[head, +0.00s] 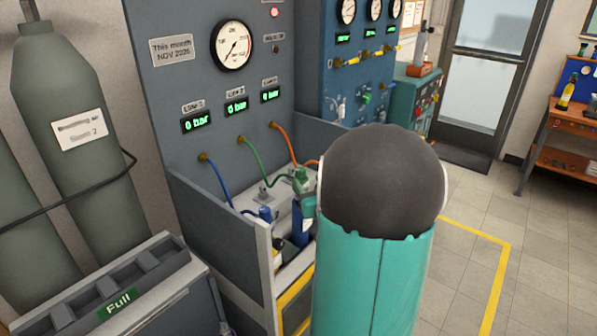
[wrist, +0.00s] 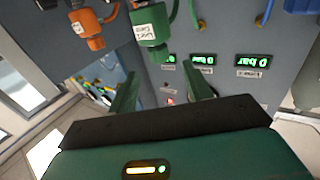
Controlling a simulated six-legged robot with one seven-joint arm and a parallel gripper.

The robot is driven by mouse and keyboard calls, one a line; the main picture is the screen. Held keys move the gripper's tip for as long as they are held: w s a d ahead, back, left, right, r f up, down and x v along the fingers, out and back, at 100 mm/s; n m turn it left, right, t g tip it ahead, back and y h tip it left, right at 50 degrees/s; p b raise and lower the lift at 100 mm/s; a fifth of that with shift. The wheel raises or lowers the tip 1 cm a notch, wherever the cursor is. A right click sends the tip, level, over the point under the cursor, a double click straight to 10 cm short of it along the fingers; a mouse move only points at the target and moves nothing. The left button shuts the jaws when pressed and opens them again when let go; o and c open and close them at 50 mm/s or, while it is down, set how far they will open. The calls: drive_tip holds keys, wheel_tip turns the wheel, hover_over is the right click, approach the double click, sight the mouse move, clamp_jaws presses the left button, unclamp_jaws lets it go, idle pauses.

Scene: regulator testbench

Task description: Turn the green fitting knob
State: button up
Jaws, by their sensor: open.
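The green fitting (head: 301,180) stands at the bench, at the end of a green hose, in the head view. In the wrist view the green fitting (wrist: 149,25) hangs at the top, large and close, with a white label. My gripper (wrist: 160,72) is open and empty, its two green fingers pointing up the picture towards the fitting. In the head view my arm hides most of the gripper.
An orange fitting (wrist: 90,27) is close beside the green one. A blue fitting (head: 265,214) with a blue hose is on the bench's left side. The bench's grey side panel (head: 215,235) stands at the left. Open floor (head: 465,275) lies to the right.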

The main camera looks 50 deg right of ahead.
sight(303, 173)
drive_tip(key=x, duration=0.7)
drive_tip(key=shift+w+d, duration=0.15)
drive_tip(key=c, duration=1)
